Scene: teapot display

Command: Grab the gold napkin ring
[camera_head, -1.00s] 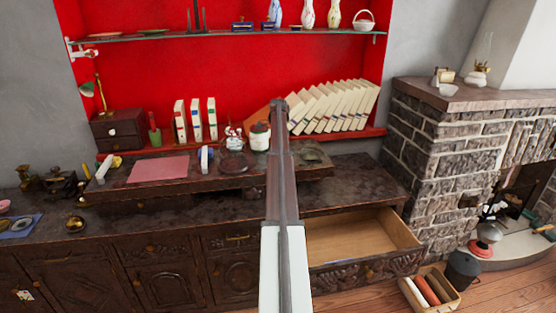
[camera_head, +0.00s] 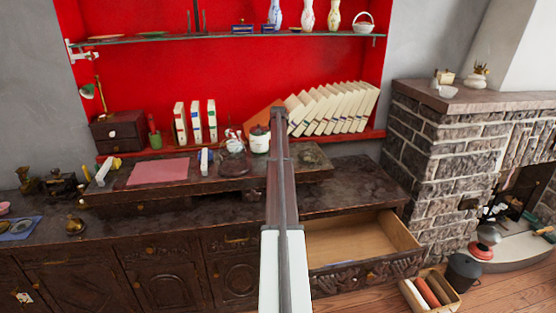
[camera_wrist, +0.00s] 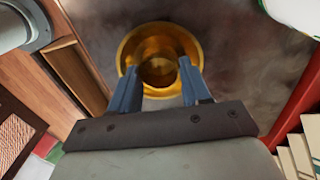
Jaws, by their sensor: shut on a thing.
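The gold napkin ring (camera_wrist: 160,36) is in the wrist view, a shiny round gold piece with a wide flared rim and a round opening facing the camera. My gripper (camera_wrist: 160,76) has its two dark blue fingers at the left and right of the ring's central part, overlapping its rim. The gripper is shut on the ring. I cannot tell how deep the fingertips reach. In the head view my arm runs up the middle of the picture, and I can make out neither the fingers nor the ring there.
The dark sideboard (camera_head: 150,232) carries a raised shelf with a pink cloth (camera_head: 158,171) and a white jar (camera_head: 259,143). Leaning books (camera_head: 335,108) stand behind. A stone fireplace (camera_head: 430,150) bounds the right.

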